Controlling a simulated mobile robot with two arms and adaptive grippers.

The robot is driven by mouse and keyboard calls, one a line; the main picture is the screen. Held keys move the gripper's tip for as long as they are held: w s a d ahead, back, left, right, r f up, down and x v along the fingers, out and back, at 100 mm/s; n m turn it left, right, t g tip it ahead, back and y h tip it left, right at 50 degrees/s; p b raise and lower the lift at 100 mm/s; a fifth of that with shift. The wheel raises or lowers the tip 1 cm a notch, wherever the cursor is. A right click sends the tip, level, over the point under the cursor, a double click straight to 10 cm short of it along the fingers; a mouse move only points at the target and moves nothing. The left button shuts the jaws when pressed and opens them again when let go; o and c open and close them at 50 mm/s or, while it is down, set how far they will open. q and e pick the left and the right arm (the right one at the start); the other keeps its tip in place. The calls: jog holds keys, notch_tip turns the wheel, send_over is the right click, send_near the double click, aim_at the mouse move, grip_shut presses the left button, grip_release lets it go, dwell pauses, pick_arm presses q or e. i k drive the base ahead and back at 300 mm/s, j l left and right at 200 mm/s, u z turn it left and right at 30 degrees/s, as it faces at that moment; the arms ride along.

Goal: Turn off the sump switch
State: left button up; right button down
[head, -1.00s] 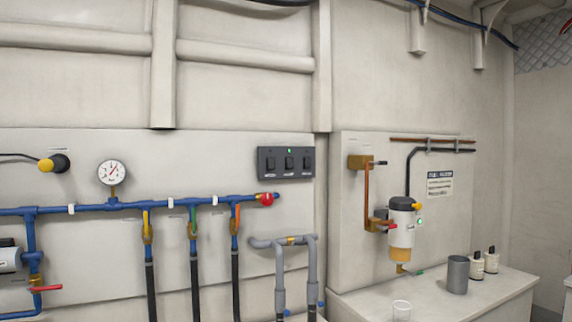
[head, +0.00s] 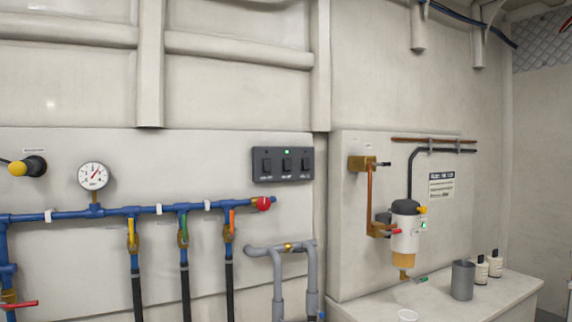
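A dark switch panel (head: 283,164) is mounted on the pale wall board, left of the vertical post. It carries three black rocker switches in a row, with small labels under them that are too small to read. A green light (head: 287,151) glows above the middle switch (head: 287,165). I cannot tell from the labels which one is the sump switch. Neither of my grippers shows in the head view.
Below the panel run blue pipes (head: 110,212) with a red knob (head: 263,204), a gauge (head: 93,176) and several valve handles. Grey pipes (head: 280,250) stand lower. At right, a filter unit (head: 405,230) hangs above a white counter (head: 400,296) holding a grey cup (head: 462,280) and two bottles.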

aim_at(287, 162)
jog(key=i+j, duration=0.2)
jog(key=i, duration=0.35)
jog(key=i+j+u, duration=0.15)
jog(key=i, duration=0.4)
